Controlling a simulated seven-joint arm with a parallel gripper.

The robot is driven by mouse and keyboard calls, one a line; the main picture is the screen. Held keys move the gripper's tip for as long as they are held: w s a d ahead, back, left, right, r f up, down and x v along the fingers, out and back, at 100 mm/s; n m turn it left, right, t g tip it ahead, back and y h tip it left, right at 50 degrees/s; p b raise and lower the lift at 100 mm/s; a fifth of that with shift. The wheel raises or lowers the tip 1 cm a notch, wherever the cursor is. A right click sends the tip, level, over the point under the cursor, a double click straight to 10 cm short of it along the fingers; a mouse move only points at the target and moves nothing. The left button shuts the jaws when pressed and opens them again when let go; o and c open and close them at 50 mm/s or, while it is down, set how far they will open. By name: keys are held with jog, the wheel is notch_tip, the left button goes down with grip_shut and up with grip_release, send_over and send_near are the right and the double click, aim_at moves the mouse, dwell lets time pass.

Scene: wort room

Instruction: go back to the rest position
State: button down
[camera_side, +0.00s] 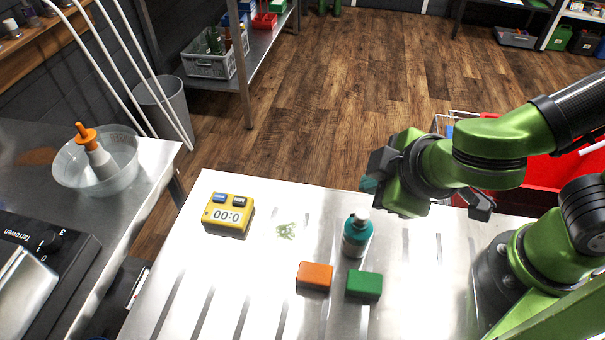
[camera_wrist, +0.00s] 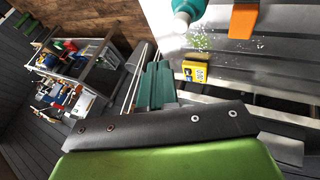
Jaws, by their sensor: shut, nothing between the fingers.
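My gripper (camera_side: 369,185) is held above the far edge of the metal table (camera_side: 270,310), apart from everything on it. In the wrist view its teal fingers (camera_wrist: 155,86) are together with nothing between them. A teal bottle with a pale cap (camera_side: 357,236) stands upright on the table, below my gripper in the side view. An orange block (camera_side: 314,276) and a green block (camera_side: 364,285) lie in front of the bottle. A yellow timer (camera_side: 228,215) reading 00:0 with a last digit I cannot make out lies to the left; it also shows in the wrist view (camera_wrist: 195,72).
Green specks (camera_side: 286,231) lie between timer and bottle. A red bin (camera_side: 545,172) stands behind my arm. At left, a counter holds a clear bowl (camera_side: 122,172) with an orange-topped tool and a black scale (camera_side: 50,255). The table's left front is clear.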

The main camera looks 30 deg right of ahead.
jog(key=d+r+m+y, duration=0.1)
jog(key=d+r+m, duration=0.2)
jog(key=d+m, duration=0.3)
jog(key=d+r+m+y, duration=0.1)
jog(key=d+r+m, duration=0.3)
jog(key=d, duration=0.8)
jog(key=m, duration=0.2)
jog(key=shift+w+r+m+y, duration=0.25)
jog(key=shift+w+m+y, duration=0.05)
jog(key=shift+w, duration=0.1)
